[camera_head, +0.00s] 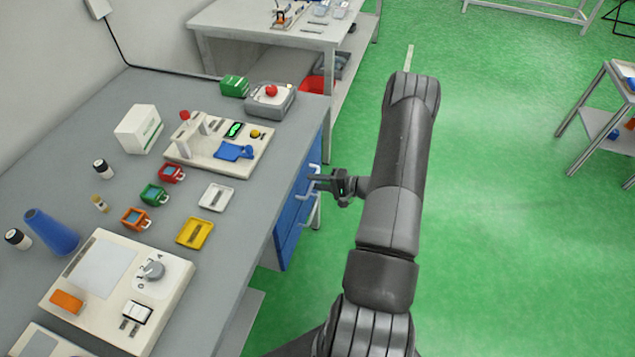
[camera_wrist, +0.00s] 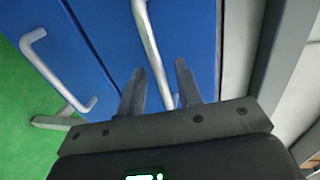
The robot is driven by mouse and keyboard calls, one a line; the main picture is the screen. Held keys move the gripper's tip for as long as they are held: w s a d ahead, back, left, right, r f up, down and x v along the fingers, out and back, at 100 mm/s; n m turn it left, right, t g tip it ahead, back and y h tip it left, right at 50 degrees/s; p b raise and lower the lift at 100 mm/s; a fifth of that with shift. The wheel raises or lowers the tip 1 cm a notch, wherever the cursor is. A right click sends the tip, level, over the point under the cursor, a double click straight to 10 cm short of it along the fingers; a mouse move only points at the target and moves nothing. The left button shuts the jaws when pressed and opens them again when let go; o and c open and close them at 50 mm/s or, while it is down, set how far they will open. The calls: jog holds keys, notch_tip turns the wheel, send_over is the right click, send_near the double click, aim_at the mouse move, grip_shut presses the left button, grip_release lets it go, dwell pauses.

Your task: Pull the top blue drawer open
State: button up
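The top blue drawer (camera_head: 303,181) sits under the edge of the grey workbench, its front looking flush with the drawer below. In the wrist view, the top drawer front (camera_wrist: 190,30) fills the middle and its silver bar handle (camera_wrist: 148,38) runs down between my fingertips. My gripper (camera_wrist: 160,80) is open, with one finger on each side of that handle; I cannot tell whether either touches it. In the head view, my gripper (camera_head: 315,182) reaches leftward to the drawer fronts and partly hides the handle.
A lower blue drawer (camera_wrist: 55,25) has its own silver handle (camera_wrist: 62,76). The workbench (camera_head: 235,215) carries a white device (camera_head: 120,290), a yellow tray (camera_head: 195,233), and small coloured boxes. Another table (camera_head: 265,30) stands behind.

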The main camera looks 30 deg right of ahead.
grip_shut()
dwell(0.3)
dwell(0.3)
